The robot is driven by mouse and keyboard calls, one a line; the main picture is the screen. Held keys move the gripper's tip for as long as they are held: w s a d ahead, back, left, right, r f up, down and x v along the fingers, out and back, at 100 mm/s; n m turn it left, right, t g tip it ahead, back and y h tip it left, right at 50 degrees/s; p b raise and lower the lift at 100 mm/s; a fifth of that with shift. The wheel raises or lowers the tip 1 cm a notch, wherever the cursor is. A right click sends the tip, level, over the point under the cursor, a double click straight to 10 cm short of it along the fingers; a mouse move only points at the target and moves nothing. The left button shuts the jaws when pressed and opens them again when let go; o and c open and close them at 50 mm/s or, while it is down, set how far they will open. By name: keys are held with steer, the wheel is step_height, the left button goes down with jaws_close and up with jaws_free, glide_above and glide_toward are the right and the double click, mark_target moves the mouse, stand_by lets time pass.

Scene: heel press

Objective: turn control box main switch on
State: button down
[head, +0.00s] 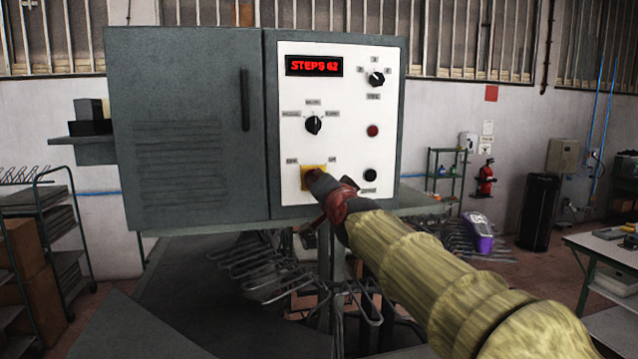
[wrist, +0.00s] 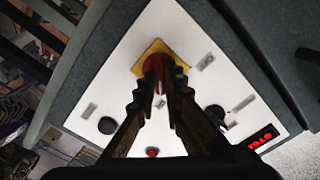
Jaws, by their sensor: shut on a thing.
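The control box (head: 190,125) is a grey cabinet with a white panel (head: 336,140) on its right side. The main switch is a red knob (wrist: 156,64) on a yellow plate (head: 308,171) at the panel's lower left; the yellow plate also shows in the wrist view (wrist: 149,49). My gripper (wrist: 161,80) is shut on the red knob, with one toothed finger on each side. In the head view my gripper and arm hide the knob, so its turned position cannot be told. The red display (head: 314,66) is lit and reads "STEPS 62".
The panel also has a black selector (head: 314,125), an upper black selector (head: 376,79), a red button (head: 372,131) and a black button (head: 370,175). A rack of metal hangers (head: 290,265) stands below the box. A shelved cart (head: 45,235) is at left, a table (head: 610,255) at right.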

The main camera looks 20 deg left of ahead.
steer(key=c, duration=1.9)
jaws_free()
steer(key=v, duration=1.2)
